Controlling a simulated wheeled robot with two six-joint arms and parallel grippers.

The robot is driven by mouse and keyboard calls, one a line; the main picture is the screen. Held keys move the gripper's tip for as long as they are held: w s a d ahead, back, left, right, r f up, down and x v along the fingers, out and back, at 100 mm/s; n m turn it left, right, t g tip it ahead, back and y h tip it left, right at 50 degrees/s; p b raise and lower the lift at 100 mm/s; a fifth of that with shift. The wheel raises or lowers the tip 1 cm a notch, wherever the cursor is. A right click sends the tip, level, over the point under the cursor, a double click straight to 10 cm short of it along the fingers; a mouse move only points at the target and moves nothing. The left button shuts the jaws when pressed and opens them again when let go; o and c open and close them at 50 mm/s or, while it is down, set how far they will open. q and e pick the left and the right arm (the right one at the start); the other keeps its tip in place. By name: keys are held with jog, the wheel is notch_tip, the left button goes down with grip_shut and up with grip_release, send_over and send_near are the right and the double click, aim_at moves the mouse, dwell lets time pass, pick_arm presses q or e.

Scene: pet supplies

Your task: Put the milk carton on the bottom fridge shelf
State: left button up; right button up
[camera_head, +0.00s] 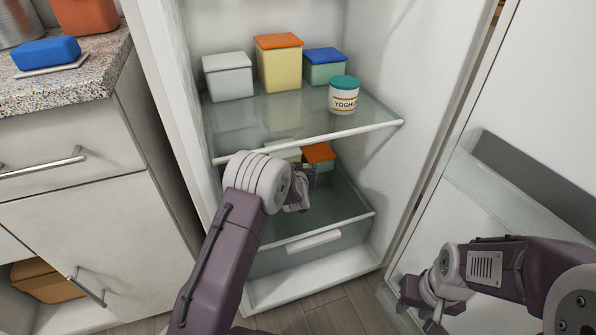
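The open fridge has a lower glass shelf (340,204) with a pale front edge. My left gripper (302,193) reaches into the fridge just above this shelf, below the upper one. Its fingers are mostly hidden by its own wrist, and I cannot tell whether it holds anything. I cannot make out a milk carton for certain. A cream box (289,154) with a pale top, partly hidden behind my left wrist, stands at the back of the lower level. My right gripper (427,314) hangs low at the bottom right, outside the fridge and near the door; its finger opening is unclear.
An orange-lidded box (320,155) stands beside the cream box. The upper shelf (285,118) holds a white box (228,76), a yellow box (279,64), a green box (324,67) and a yoghurt tub (344,95). The open door (500,110) is right; the counter (70,87) is left.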

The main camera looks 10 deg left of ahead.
pick_arm(q)
jog(key=p+v, duration=0.2)
jog(key=v, duration=0.9)
jog(key=shift+p, duration=0.4)
jog(key=shift+s+r, duration=0.1)
jog(key=shift+r, duration=0.05)
